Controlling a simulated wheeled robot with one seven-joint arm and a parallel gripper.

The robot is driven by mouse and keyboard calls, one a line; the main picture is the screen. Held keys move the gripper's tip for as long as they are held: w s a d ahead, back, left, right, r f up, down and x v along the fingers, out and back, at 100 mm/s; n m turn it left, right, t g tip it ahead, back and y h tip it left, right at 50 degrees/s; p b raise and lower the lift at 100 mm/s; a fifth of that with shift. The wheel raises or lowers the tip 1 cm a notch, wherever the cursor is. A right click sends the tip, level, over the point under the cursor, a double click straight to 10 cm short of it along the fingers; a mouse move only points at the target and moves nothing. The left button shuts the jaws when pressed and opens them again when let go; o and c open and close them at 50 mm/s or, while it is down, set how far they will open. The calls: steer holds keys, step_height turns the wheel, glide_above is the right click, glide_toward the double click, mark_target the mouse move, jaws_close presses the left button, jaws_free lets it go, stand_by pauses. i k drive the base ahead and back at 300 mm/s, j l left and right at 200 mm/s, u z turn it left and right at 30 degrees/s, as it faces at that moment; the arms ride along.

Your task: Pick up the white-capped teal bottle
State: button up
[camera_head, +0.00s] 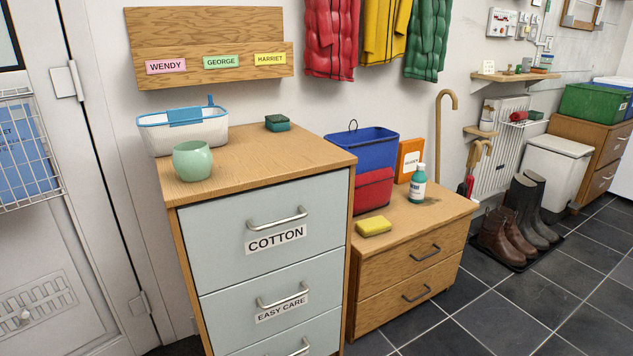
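The teal bottle with a white cap (418,187) stands upright on the low wooden drawer unit (448,210). It carries a pale label. It stands in front of an orange box (409,160) and to the right of a red container (374,191). Its front is unobstructed from this view. My gripper is not in view.
A yellow sponge (373,226) lies left of the bottle near the front edge. A blue bin (375,150) stands behind the red container. The taller COTTON cabinet (262,205) rises on the left. Boots (505,235) stand to the right; the tiled floor in front is clear.

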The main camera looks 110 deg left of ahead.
mark_target(418, 183)
steer(key=u, duration=3.05)
steer(key=i+z, duration=0.2)
steer(key=i, duration=2.6)
